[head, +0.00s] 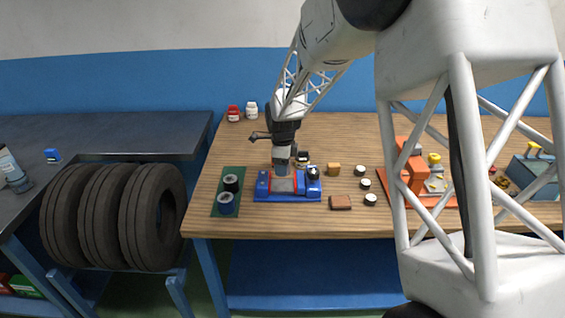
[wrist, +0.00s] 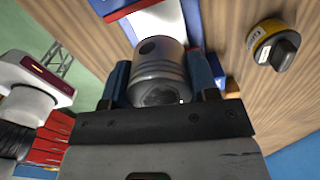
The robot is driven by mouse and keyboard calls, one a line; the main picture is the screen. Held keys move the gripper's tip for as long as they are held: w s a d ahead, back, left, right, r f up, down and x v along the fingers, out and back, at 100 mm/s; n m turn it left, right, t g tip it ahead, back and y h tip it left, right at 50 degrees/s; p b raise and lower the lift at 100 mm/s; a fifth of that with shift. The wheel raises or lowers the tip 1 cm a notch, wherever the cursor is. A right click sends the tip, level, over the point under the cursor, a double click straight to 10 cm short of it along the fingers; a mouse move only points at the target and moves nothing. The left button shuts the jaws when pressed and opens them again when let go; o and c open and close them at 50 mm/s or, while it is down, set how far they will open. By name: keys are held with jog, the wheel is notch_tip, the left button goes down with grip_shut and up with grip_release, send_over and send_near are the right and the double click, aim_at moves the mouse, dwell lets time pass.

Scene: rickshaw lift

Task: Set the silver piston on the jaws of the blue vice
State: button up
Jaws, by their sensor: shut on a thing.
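The blue vice (head: 288,197) stands near the front of the wooden bench, with red and pale grey parts on top. My gripper (head: 282,167) points down over it, shut on the silver piston. In the wrist view the piston (wrist: 160,72) sits between the two blue fingers of my gripper (wrist: 162,80), with a dark round hole in its side. Part of the vice (wrist: 156,20), with a pale plate between red and blue edges, shows beyond the piston. Whether the piston touches the jaws I cannot tell.
A green mat (head: 219,212) with dark cylinders (head: 231,183) lies left of the vice. An orange machine (head: 408,170) stands farther right. Tyres (head: 150,217) are left of the bench.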

aim_at(283, 185)
jog(key=shift+f, duration=2.35)
jog(key=shift+f, duration=0.4)
dwell(1.2)
jog(key=o, duration=1.4)
jog(key=shift+c, duration=0.2)
jog(key=shift+r, duration=0.1)
jog(key=shift+r, duration=3.35)
